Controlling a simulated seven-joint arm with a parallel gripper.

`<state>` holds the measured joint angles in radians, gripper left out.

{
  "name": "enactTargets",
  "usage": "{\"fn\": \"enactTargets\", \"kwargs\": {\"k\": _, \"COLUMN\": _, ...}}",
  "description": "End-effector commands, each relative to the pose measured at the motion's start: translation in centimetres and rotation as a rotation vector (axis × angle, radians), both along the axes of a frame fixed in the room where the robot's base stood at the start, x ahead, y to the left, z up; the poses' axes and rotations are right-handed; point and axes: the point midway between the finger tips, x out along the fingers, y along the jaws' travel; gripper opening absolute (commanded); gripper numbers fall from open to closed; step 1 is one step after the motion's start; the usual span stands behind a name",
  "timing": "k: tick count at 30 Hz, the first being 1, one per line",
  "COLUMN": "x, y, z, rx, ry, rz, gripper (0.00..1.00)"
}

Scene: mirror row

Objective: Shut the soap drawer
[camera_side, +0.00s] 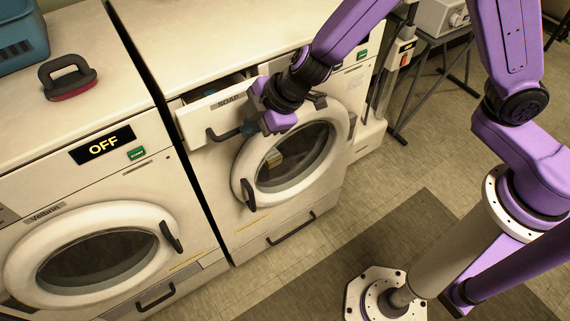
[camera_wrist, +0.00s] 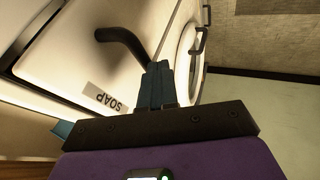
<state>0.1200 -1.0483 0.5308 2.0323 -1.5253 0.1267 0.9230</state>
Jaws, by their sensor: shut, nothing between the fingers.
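The soap drawer (camera_side: 207,120) is pulled out part way from the upper front of the right-hand washer (camera_side: 245,200). Its white front carries a SOAP label and a dark curved handle (camera_side: 224,135). In the wrist view the drawer front (camera_wrist: 85,50) fills the upper left, with the handle (camera_wrist: 122,44) sticking out. My gripper (camera_side: 249,129) is shut and empty, close to the drawer front at the right end of the handle. In the wrist view its blue-grey fingertips (camera_wrist: 157,72) are together beside the handle. Whether they touch it I cannot tell.
The washer's round door (camera_side: 297,155) is closed, just below and right of my gripper. A second washer (camera_side: 95,225) with an OFF display stands at left. A black-handled brush (camera_side: 68,78) and a blue basket (camera_side: 22,38) sit on its top. The floor in front is clear.

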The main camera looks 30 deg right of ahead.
Motion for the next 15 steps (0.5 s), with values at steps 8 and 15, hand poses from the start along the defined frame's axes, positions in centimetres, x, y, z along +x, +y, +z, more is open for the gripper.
{"fn": "enactTargets", "kwargs": {"k": 8, "x": 2.1, "y": 0.1, "z": 0.0, "rx": 0.002, "ry": 0.000, "rz": -0.002, "gripper": 0.00}}
{"fn": "enactTargets", "kwargs": {"k": 15, "x": 3.5, "y": 0.1, "z": 0.0, "rx": 0.000, "ry": -0.001, "rz": -0.001, "gripper": 0.00}}
